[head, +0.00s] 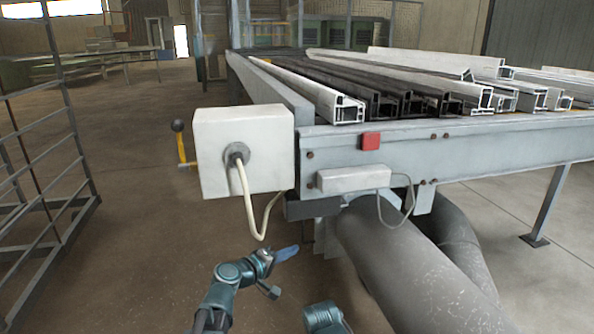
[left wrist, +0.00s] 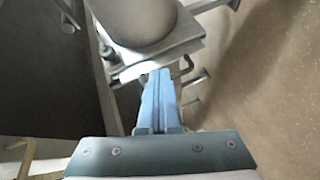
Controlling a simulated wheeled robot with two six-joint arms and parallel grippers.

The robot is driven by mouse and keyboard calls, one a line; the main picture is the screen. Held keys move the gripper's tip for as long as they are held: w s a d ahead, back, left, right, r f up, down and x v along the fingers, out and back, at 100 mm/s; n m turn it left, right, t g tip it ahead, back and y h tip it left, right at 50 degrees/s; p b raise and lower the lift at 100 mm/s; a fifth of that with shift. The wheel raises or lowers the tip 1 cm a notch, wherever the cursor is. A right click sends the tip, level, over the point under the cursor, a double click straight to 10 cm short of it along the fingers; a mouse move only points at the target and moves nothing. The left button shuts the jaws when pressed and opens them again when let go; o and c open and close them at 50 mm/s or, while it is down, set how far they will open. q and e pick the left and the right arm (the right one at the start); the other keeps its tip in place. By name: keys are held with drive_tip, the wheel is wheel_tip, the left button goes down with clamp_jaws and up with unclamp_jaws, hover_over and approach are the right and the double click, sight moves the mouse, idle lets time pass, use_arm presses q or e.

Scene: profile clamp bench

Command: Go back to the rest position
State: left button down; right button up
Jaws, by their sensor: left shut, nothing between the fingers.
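My left gripper (head: 287,254) shows in the head view at the lower middle, in front of and below the bench. Its blue fingers are shut with nothing between them, and they point to the right. In the left wrist view the two fingers (left wrist: 160,78) lie side by side, closed together. A teal part of my other arm shows at the bottom edge of the head view; its gripper is out of the picture.
The clamp bench (head: 470,150) bears several white and dark profiles (head: 330,97). A white box (head: 240,150) with a hanging cable is on its front left corner. Large grey pipes (head: 400,265) run below the bench, right of my left gripper. A railing (head: 40,170) stands left; the floor between is clear.

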use_arm(q)
drive_tip(key=s+f+m+g+y, duration=0.2)
drive_tip(key=s+f+m+g, duration=0.2)
drive_tip(key=s+f, duration=0.35)
drive_tip(key=s+a+f+m+g+y, duration=0.3)
drive_tip(key=s+a+f+g+y, duration=0.5)
drive_tip(key=s+a, duration=0.5)
drive_tip(key=s+d+r+m+y+p, duration=0.15)
drive_tip(key=s+d+m+p, duration=0.35)
drive_tip(key=d, duration=0.6)
wheel_tip(320, 180, up, 38)
drive_tip(key=s+n+p, duration=0.1)
drive_tip(key=p, duration=3.4)
drive_tip(key=shift+f+p, duration=0.15)
drive_tip(key=shift+p, duration=0.15)
drive_tip(key=shift+a+h, duration=0.1)
drive_tip(key=shift+h, duration=0.15)
